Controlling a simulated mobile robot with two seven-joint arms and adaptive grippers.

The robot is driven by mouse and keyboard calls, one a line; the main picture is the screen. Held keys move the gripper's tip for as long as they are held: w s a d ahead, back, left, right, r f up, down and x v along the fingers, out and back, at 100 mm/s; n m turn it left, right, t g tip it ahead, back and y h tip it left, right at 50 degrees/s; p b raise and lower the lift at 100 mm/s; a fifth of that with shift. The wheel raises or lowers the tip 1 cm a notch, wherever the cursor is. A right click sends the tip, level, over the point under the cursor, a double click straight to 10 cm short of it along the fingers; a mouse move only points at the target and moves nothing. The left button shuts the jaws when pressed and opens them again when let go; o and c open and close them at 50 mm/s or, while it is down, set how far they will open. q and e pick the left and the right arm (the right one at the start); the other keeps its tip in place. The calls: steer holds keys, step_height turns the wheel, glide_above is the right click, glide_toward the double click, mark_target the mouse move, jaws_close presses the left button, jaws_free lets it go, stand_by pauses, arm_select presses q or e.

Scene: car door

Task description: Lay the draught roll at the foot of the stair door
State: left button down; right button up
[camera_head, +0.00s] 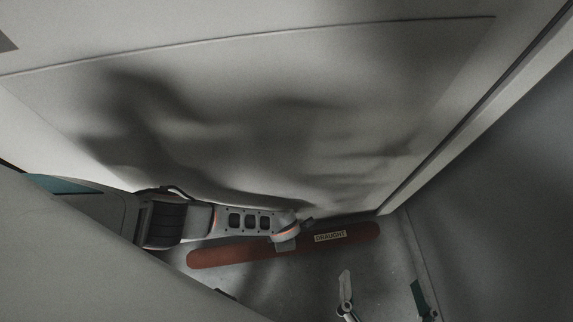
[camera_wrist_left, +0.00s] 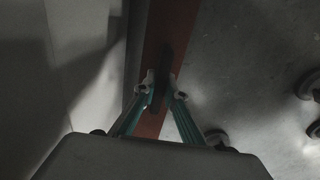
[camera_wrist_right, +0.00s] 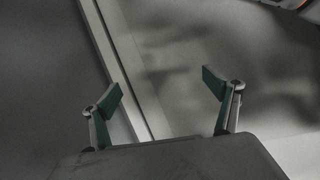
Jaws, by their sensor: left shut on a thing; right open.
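The draught roll (camera_head: 225,257) is a long red-brown roll with a pale "DRAUGHT" label. It lies along the foot of a pale panel, apparently the stair door (camera_head: 300,75). I cannot tell whether it touches the floor or the door. My left gripper (camera_head: 288,238) is over the roll's middle at a grey strap. In the left wrist view the fingers (camera_wrist_left: 163,84) are shut on the dark strap on the roll (camera_wrist_left: 170,35). My right gripper (camera_head: 383,288) is open and empty, in front of the roll's right part. It also shows open in the right wrist view (camera_wrist_right: 160,90).
A door frame edge (camera_head: 470,125) runs down to the floor at the right, beside a dark grey wall (camera_head: 510,200). A large pale surface (camera_head: 90,265) covers the lower left.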

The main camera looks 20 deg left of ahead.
arm_select(q)
steer(key=shift+s+f, duration=0.4)
steer(key=shift+f, duration=0.4)
steer(key=shift+w, duration=0.2)
steer(key=shift+w+r, duration=0.2)
steer(key=shift+w, duration=0.05)
arm_select(e)
steer(key=shift+s+a+f+m, duration=0.2)
steer(key=shift+s+a+m, duration=0.1)
steer(key=shift+a+m, duration=0.35)
arm_select(q)
steer(key=shift+f, duration=0.15)
steer(key=c, duration=2.5)
jaws_free()
steer(key=shift+s+f+b, duration=0.1)
steer(key=shift+b, duration=0.2)
steer(key=o, duration=0.4)
arm_select(e)
steer(key=shift+s+a, duration=0.1)
